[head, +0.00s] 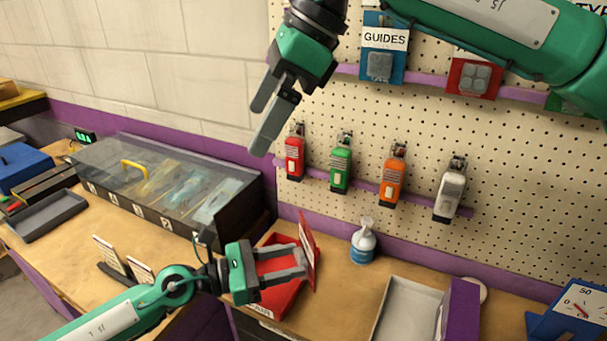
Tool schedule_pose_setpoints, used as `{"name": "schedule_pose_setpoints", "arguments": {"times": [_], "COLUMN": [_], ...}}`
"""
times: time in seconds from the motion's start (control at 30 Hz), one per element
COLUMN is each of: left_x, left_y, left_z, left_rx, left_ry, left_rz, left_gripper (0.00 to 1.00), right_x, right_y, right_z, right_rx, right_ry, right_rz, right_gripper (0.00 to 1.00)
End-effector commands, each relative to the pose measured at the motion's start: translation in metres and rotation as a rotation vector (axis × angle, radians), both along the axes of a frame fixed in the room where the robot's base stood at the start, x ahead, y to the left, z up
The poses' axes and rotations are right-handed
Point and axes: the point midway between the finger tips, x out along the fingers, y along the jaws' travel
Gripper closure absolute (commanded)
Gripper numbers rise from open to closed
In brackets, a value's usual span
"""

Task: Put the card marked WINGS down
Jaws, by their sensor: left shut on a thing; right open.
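My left gripper (304,264), low in the middle of the head view, is shut on a thin red card (309,238). The card stands upright, nearly edge-on, so I cannot read its marking. It is held above or at the right side of a red tray (275,302); I cannot tell whether they touch. Two pale cards, one here (109,254) and one nearer (140,270), stand in a dark rack (112,274) on the bench at left. My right gripper (262,122) is open and empty, high in front of the wall.
A clear-lidded case (110,158) with a yellow handle stands behind the rack. Coloured tools hang on the pegboard (520,180). A blue dial box (570,312) is at lower right.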

Motion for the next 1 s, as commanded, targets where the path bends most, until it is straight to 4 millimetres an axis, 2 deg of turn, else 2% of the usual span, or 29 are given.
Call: {"name": "schedule_pose_setpoints", "arguments": {"times": [0.03,0.1,0.23,0.4,0.57,1.0], "left_x": [0.000,0.000,0.000,0.000,0.000,0.000], "left_y": [0.000,0.000,0.000,0.000,0.000,0.000], "left_z": [0.000,0.000,0.000,0.000,0.000,0.000], "left_rx": [0.000,0.000,0.000,0.000,0.000,0.000], "left_ry": [0.000,0.000,0.000,0.000,0.000,0.000], "left_rz": [0.000,0.000,0.000,0.000,0.000,0.000], "left_gripper": [0.76,0.76,0.76,0.76,0.76,0.76], "right_x": [0.008,0.018,0.031,0.040,0.041,0.040], "right_y": [-0.004,-0.012,-0.029,-0.043,-0.045,-0.046], "right_z": [-0.025,-0.055,-0.094,-0.119,-0.134,-0.213], "right_rx": [-0.088,-0.207,-0.385,-0.506,-0.524,-0.521], "right_ry": [-0.024,-0.058,-0.101,-0.124,-0.124,-0.123], "right_rz": [0.024,0.062,0.120,0.164,0.170,0.169], "right_gripper": [0.00,0.00,0.00,0.00,0.00,0.00]}}
